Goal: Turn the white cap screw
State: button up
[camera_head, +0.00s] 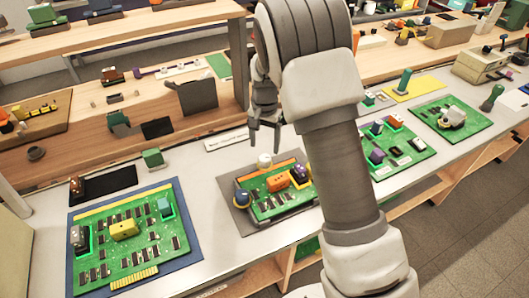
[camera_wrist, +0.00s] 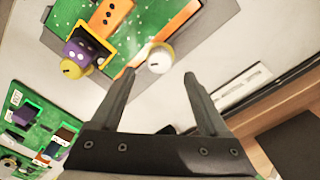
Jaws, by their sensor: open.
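The white cap screw (camera_head: 264,160) stands at the far edge of a green circuit board (camera_head: 263,209) on the grey bench. In the wrist view the white cap screw (camera_wrist: 160,60) has a rounded white top and some yellow at its side. My gripper (camera_head: 264,140) is above the cap and points down. In the wrist view my gripper (camera_wrist: 159,75) is open, with the cap showing between and slightly beyond its two fingertips. I see no contact, and the remaining gap cannot be told.
The same board carries an orange block (camera_head: 278,182), a purple part (camera_head: 300,175) and a blue knob (camera_head: 242,197). A larger board (camera_head: 125,240) lies left, and another (camera_head: 402,148) lies right behind my arm. A white label strip (camera_head: 228,138) lies behind the cap.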

aim_at(265, 157)
notch_tip(265, 157, up, 12)
jog(key=shift+f+p, duration=0.25)
jog(key=shift+p, duration=0.1)
jog(key=s+d+r+n+t+y, duration=0.1)
jog(key=s+d+r, duration=0.2)
jog(key=s+r, duration=0.3)
jog(key=s+d+r+n+t, duration=0.1)
jog(key=s+d+r, duration=0.3)
jog(key=s+r, duration=0.2)
jog(key=s+d+n+t+h, duration=0.1)
jog(key=s+d+n+t, duration=0.2)
jog(key=s, duration=1.4)
jog(key=shift+s+d+r+t, duration=0.2)
jog(key=shift+d+r+t, duration=0.1)
jog(key=shift+d, duration=0.2)
